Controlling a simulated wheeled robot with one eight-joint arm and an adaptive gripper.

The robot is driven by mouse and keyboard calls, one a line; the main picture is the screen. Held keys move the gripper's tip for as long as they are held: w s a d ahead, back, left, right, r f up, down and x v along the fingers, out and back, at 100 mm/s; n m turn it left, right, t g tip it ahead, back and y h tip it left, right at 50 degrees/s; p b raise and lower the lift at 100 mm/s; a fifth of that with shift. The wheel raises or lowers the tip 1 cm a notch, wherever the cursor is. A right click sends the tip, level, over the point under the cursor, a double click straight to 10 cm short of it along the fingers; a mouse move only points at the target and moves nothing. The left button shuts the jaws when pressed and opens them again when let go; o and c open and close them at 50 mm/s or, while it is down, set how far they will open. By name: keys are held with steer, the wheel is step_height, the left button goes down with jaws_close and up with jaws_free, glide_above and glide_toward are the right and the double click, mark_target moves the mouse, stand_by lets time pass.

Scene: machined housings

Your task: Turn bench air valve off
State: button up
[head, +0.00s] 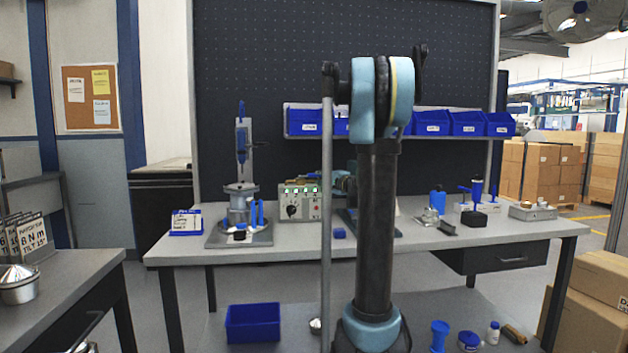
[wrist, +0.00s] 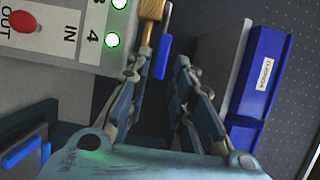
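The bench air valve shows in the wrist view as a brass fitting (wrist: 149,32) beside the grey control box, with a blue lever (wrist: 163,54) along its right side. My gripper (wrist: 158,68) is open, with one finger to each side of the lever's lower end. The left fingertip is close to the brass fitting; I cannot tell whether it touches. Nothing is held between the fingers.
The control box (head: 300,203) has lit green indicators and stands on the bench (head: 275,262). A press stand (head: 240,205) is to its left. Blue bins (head: 432,123) hang behind my arm; a bin (wrist: 262,85) is right of the fingers. Small parts and bottles stand at right.

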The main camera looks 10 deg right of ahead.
mark_target(316, 176)
steer(key=x, duration=0.6)
steer(key=shift+w+a, duration=0.15)
steer(key=shift+w, duration=0.2)
jaws_close()
